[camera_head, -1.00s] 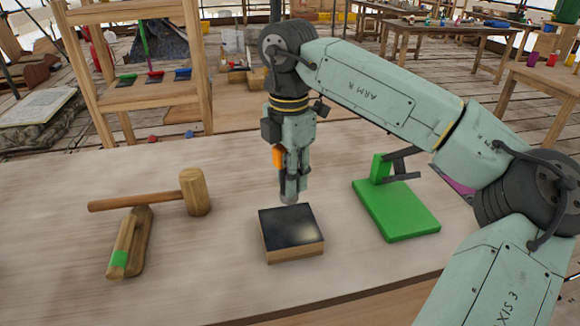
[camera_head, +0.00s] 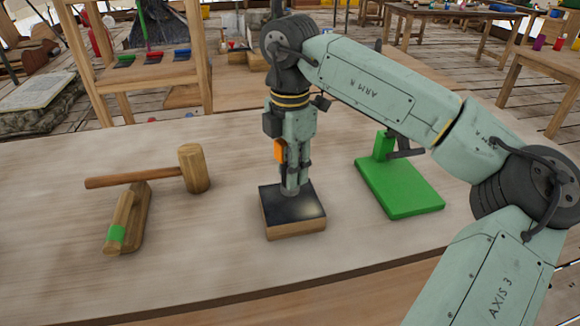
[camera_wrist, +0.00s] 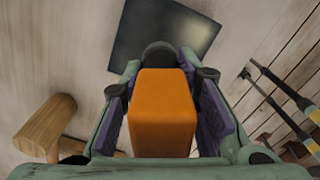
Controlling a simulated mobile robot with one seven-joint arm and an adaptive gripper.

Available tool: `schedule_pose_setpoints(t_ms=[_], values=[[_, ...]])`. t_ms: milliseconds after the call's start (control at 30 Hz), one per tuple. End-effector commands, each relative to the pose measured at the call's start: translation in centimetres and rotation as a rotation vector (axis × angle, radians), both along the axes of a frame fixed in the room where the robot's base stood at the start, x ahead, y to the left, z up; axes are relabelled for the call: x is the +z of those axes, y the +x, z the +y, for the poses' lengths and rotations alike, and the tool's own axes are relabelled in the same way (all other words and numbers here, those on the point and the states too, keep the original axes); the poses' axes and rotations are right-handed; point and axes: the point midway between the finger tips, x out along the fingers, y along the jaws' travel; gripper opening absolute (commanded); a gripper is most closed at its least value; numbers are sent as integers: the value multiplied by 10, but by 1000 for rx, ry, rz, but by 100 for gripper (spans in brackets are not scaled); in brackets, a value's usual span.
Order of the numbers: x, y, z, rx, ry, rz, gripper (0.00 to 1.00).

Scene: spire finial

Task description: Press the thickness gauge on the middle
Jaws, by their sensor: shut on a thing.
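An orange block with a dark tip, which looks like the thickness gauge (camera_head: 279,151), is held in my gripper (camera_head: 291,175). It also shows in the wrist view (camera_wrist: 163,112), large between the two fingers. My gripper is shut on it, pointing straight down. Below it is a wooden block with a dark, shiny top plate (camera_head: 296,206). The lower end of the gripper and gauge reaches the plate's rear part in the head view. I cannot tell for sure whether it touches. The plate also shows in the wrist view (camera_wrist: 165,30), beyond the gauge's dark tip.
A wooden mallet (camera_head: 194,168) and a wooden tool with a green band (camera_head: 128,219) lie to the left. A green stand (camera_head: 402,188) is at the right, behind my arm. The table (camera_head: 60,270) is clear in front.

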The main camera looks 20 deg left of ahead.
Motion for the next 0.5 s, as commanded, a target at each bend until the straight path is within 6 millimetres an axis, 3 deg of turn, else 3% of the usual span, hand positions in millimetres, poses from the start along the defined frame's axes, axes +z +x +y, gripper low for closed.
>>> schedule_pose_setpoints(t_ms=[500], values=[[-13,0,0,0,-1,-1,0]])
